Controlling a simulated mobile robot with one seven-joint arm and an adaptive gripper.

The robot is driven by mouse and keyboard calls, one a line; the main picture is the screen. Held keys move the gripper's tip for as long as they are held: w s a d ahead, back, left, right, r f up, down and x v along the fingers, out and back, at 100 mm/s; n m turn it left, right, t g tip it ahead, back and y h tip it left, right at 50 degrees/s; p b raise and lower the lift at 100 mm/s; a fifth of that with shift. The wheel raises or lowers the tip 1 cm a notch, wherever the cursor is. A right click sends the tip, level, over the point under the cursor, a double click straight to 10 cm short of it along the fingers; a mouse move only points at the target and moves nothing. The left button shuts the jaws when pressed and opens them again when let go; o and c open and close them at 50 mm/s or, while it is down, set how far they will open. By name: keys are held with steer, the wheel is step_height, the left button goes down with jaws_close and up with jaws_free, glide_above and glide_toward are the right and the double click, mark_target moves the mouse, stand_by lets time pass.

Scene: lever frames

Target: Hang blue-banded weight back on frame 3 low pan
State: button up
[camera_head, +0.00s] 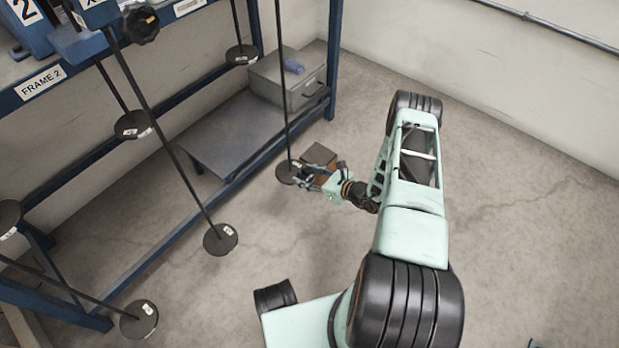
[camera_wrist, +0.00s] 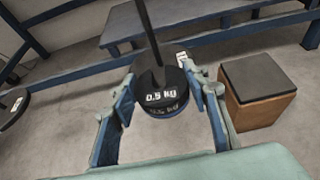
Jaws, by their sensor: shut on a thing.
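The dark round weight (camera_wrist: 167,106) marked 0.5 kg sits between my fingers in the wrist view, with a blue band low on its side. A dark disc at the foot of a thin black rod (camera_wrist: 149,32) is right above or against it; I cannot tell whether they are joined. My gripper (camera_wrist: 160,98) has one finger on each side, shut on the weight. In the head view my gripper (camera_head: 308,176) is at the low disc (camera_head: 287,172) of the rightmost hanging rod. The weight's band is not clear there. No frame 3 label is readable.
A brown block with a dark top (camera_wrist: 257,88) stands on the floor right of my gripper. The blue rack (camera_head: 205,205) and a grey low shelf (camera_head: 230,138) lie behind. Other rods with discs (camera_head: 220,239) hang to the left.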

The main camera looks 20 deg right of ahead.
mark_target(291, 171)
steer(key=shift+w+a+r, duration=0.1)
steer(key=shift+w+a, duration=0.65)
steer(key=shift+w, duration=0.35)
steer(key=shift+w+a+b, duration=0.35)
steer(key=shift+w+b, duration=0.05)
steer(key=shift+w+a, duration=0.2)
steer(key=shift+w, duration=0.1)
steer(key=shift+w+a, duration=0.8)
steer(key=shift+w, duration=0.3)
stand_by(0.5)
steer(key=shift+f, duration=0.45)
stand_by(0.6)
steer(key=o, duration=1.4)
steer(key=shift+o, duration=0.2)
steer(key=shift+s+f, duration=0.1)
